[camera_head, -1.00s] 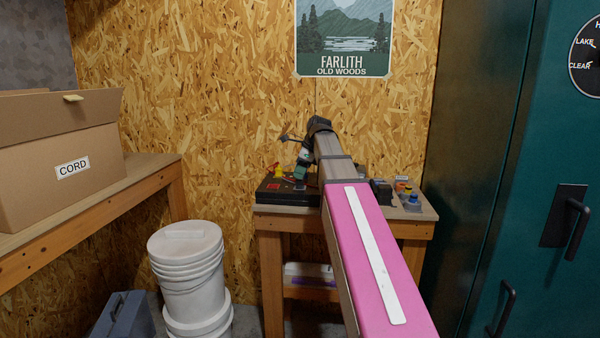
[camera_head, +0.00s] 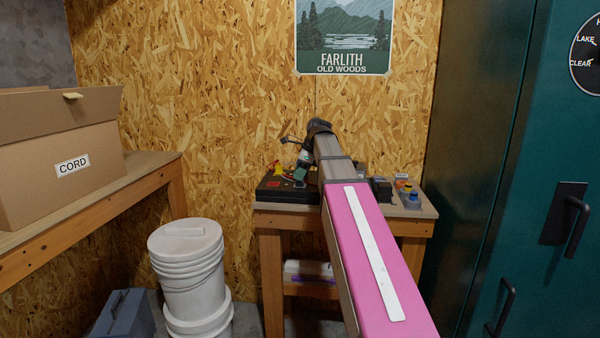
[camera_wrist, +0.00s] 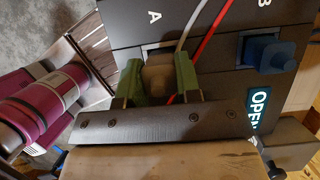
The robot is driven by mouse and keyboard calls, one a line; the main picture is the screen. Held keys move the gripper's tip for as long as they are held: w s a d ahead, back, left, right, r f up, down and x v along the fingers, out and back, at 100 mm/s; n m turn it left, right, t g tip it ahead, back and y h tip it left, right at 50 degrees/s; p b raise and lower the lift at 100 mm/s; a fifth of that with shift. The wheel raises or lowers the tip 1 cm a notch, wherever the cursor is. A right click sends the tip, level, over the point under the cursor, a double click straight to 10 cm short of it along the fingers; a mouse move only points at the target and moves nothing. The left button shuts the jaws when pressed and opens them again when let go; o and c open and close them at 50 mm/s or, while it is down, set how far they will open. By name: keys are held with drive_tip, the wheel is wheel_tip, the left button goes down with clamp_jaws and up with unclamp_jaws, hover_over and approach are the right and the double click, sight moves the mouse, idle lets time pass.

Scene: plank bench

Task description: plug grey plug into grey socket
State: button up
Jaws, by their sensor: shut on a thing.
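In the wrist view my gripper (camera_wrist: 158,82) has green fingers shut on the grey plug (camera_wrist: 158,76), which looks brownish-grey. The plug is over the black panel (camera_wrist: 215,70), just below the letter A. A pale-edged rectangle (camera_wrist: 158,46) shows behind the plug; it may be the grey socket, mostly hidden. I cannot tell whether the plug is inside it or just above it. In the head view my gripper (camera_head: 302,172) points down at the panel (camera_head: 268,196) on the bench; the plug is not discernible there.
A blue block (camera_wrist: 268,54) sits below the letter B. White (camera_wrist: 202,22) and red (camera_wrist: 212,40) wires cross the panel. White buckets (camera_head: 188,265) stand on the floor at left.

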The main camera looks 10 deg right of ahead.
drive_tip(key=shift+f, duration=0.9)
drive_tip(key=o, duration=1)
drive_tip(key=v, duration=1)
drive_tip(key=shift+d+r, duration=0.2)
drive_tip(key=shift+r, duration=0.15)
